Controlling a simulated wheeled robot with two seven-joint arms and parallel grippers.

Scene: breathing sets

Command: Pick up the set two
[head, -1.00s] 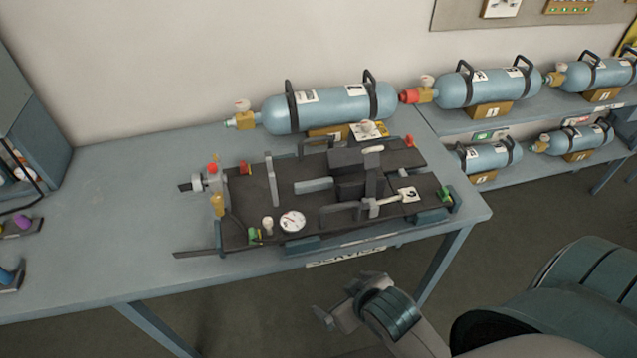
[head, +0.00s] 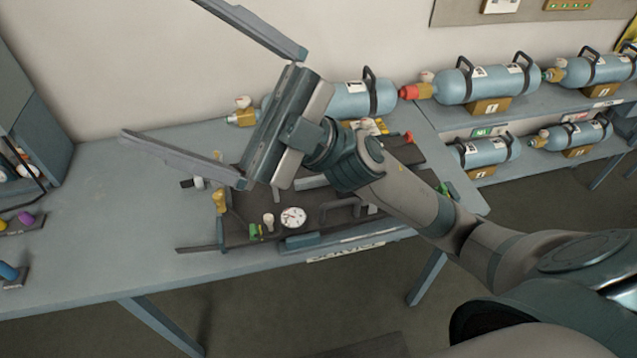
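A dark breathing-set backplate (head: 335,215) with a round white gauge (head: 293,217), handles and coloured fittings lies flat on the table. My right arm and gripper hide much of its far and middle parts. A blue cylinder (head: 352,100) with black handles lies behind it, its left half largely hidden by the gripper. I cannot read a number that marks either one as set two. My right gripper (head: 158,66) is wide open and empty, raised over the backplate, with its fingers pointing left. My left gripper is not in view.
A cabinet (head: 32,110) stands at the left edge. More blue cylinders (head: 487,84) with number plates lie on a two-level rack at the right. The wall is close behind the table.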

